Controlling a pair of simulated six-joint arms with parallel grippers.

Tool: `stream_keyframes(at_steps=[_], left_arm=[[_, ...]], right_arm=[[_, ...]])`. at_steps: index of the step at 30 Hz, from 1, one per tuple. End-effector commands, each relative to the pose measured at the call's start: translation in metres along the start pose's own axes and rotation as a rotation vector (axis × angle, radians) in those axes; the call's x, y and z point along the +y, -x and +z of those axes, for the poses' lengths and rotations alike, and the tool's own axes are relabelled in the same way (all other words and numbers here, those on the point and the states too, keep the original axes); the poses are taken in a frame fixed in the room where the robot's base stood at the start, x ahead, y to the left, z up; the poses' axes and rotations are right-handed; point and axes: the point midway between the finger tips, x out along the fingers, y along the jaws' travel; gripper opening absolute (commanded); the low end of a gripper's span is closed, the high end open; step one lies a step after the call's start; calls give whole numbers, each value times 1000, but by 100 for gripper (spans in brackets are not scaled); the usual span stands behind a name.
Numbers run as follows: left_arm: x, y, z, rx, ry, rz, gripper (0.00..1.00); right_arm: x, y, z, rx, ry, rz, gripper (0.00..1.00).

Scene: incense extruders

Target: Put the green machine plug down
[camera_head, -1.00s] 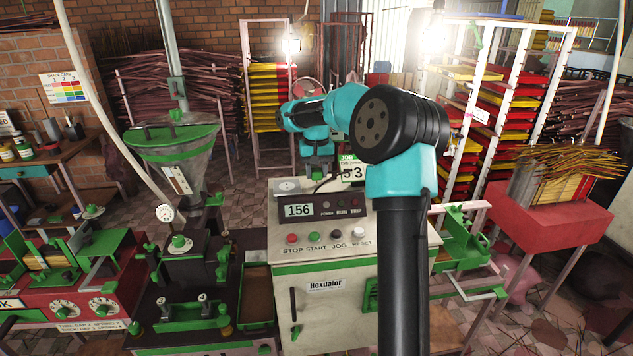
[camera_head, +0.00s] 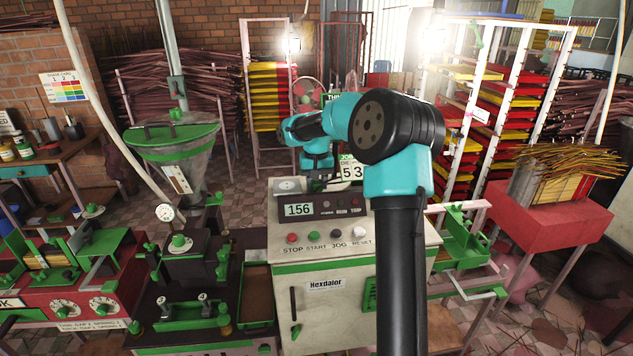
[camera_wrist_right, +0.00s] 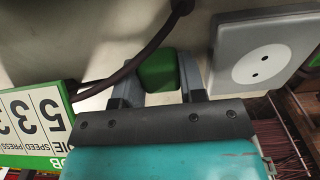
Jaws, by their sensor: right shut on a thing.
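The green machine plug (camera_wrist_right: 158,72) is between the two grey fingers of my right gripper (camera_wrist_right: 156,85) in the right wrist view. The gripper is shut on it, above a pale surface. A grey socket plate (camera_wrist_right: 262,62) with a round two-hole face lies to the right of the plug, apart from it. In the head view, my right gripper (camera_head: 316,177) is over the back of the cream control cabinet (camera_head: 325,260), beside the socket plate (camera_head: 288,185). The plug is too small to tell there. My left gripper is out of view.
A dark cable (camera_wrist_right: 135,60) runs past the left finger in the wrist view. A display (camera_head: 299,210) and several buttons are at the cabinet's front.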

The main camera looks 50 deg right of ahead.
Motion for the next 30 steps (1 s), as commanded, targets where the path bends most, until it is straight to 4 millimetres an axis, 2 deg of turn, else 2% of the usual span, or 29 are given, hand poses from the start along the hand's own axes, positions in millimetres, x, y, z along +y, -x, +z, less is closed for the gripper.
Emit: stream_keyframes(at_steps=[8,9,16,25,30], left_arm=[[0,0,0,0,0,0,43],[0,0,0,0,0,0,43],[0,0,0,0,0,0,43],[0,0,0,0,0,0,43],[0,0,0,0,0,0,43]], right_arm=[[0,-4,0,0,0,0,0],[0,-4,0,0,0,0,40],[0,-4,0,0,0,0,62],[0,-2,0,1,0,0,63],[0,9,0,4,-1,-1,63]])
